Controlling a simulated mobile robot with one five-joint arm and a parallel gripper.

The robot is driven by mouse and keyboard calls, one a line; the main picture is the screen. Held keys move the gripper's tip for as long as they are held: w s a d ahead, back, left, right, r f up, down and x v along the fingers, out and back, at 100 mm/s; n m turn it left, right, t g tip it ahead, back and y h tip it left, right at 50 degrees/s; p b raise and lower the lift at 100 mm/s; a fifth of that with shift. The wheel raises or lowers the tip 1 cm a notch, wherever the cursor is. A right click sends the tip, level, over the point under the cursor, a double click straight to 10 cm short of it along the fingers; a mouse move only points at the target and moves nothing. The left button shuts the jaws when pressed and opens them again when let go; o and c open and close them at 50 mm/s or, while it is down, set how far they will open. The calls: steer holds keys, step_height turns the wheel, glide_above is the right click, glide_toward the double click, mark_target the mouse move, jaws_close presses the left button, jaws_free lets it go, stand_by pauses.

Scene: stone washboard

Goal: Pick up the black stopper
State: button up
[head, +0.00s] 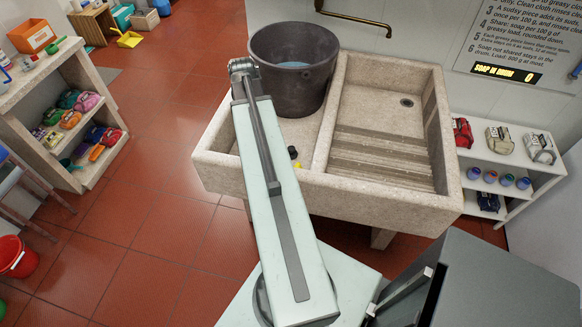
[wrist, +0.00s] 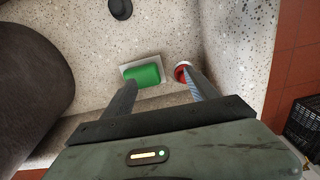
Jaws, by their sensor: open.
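The black stopper (wrist: 120,9) lies on the speckled stone basin floor at the top edge of the wrist view. It looks like a round disc with a raised knob, partly cut off by the frame. A small black piece in the head view (head: 292,152), just right of my arm, appears to be it. My gripper (wrist: 160,76) is open over the basin, with the stopper beyond its fingertips and apart from them. Between and just past the fingers are a green block (wrist: 143,75) on a pale dish and a red round item (wrist: 181,70). My arm hides the gripper in the head view.
A dark bucket (head: 293,68) holding water stands in the stone washboard's left basin (head: 220,137), and shows large at left in the wrist view. A small yellow item (head: 298,165) lies by the stopper. Basin walls surround the gripper.

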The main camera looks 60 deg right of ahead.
mark_target(292, 148)
steer(key=s+d+f+b, duration=0.1)
steer(key=s+d+f, duration=0.1)
steer(key=s+d, duration=0.1)
steer(key=s+d+f+m+b, duration=0.1)
steer(key=s+d, duration=0.2)
steer(key=s, duration=0.1)
steer(key=s+d+f+m+b, duration=0.1)
steer(key=s+d+f, duration=0.1)
steer(key=s, duration=0.1)
steer(key=shift+s+d+f, duration=0.15)
steer(key=shift+d+f, duration=0.15)
steer(key=shift+d, duration=0.1)
steer(key=shift+s+d+m, duration=0.2)
steer(key=shift+s+m, duration=0.1)
steer(key=shift+s, duration=0.05)
step_height(292, 148, down, 8)
steer(key=b, duration=0.8)
steer(key=shift+r, duration=0.2)
jaws_close()
step_height(292, 148, up, 10)
steer(key=p, duration=1)
steer(key=shift+a+r+p, duration=0.1)
steer(key=shift+r+p, duration=0.15)
steer(key=shift+p, duration=0.1)
